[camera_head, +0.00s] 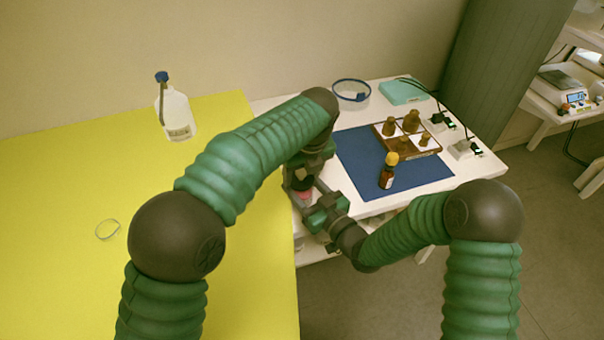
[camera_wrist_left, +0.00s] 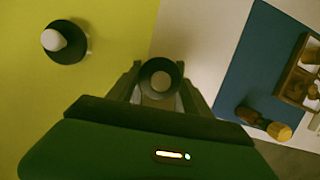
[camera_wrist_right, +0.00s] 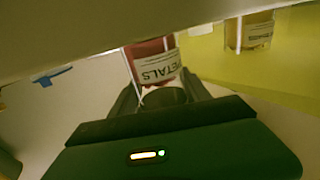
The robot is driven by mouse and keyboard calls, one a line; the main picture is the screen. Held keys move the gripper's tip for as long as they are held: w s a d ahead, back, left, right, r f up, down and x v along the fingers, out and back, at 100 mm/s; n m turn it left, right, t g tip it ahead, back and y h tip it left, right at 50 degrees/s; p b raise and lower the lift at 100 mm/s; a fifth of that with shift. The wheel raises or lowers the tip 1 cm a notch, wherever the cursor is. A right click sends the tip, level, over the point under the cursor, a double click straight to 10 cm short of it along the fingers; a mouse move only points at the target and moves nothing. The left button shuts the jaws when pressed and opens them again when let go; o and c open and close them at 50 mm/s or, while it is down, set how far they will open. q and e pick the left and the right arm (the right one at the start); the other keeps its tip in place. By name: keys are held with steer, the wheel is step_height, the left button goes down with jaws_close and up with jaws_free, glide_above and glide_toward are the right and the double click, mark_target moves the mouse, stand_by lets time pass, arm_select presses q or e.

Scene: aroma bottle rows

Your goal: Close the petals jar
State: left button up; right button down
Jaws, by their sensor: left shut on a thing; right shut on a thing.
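The petals jar (camera_head: 304,195), a clear jar with red contents, stands out between my grippers in the head view. Its "PETALS" label shows in the right wrist view (camera_wrist_right: 156,66), where my right gripper (camera_wrist_right: 163,93) is shut on the jar. In the head view my right gripper (camera_head: 322,208) reaches it from the right. My left gripper (camera_head: 303,172) is above the jar, pointing down. In the left wrist view its fingers (camera_wrist_left: 160,72) are shut on a dark round lid (camera_wrist_left: 149,68) with a pale knob. Whether the lid touches the jar rim is hidden.
A second jar (camera_wrist_right: 250,32) with yellowish contents shows in the right wrist view. A white wash bottle (camera_head: 177,115) is on the yellow surface (camera_head: 60,180).

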arm_select(q)
steer(key=shift+f, duration=0.4)
stand_by(0.8)
steer(key=shift+a+f, duration=0.1)
steer(key=shift+f, duration=0.4)
arm_select(e)
steer(key=shift+s+a+r, duration=0.1)
steer(key=shift+a+r, duration=0.05)
arm_select(q)
steer(key=o, duration=1.2)
steer(key=shift+c, duration=0.2)
arm_select(e)
steer(key=shift+r, duration=0.1)
arm_select(q)
steer(key=v, duration=0.3)
steer(key=shift+r, duration=0.25)
steer(key=shift+s+r, duration=0.15)
steer(key=shift+r, duration=0.25)
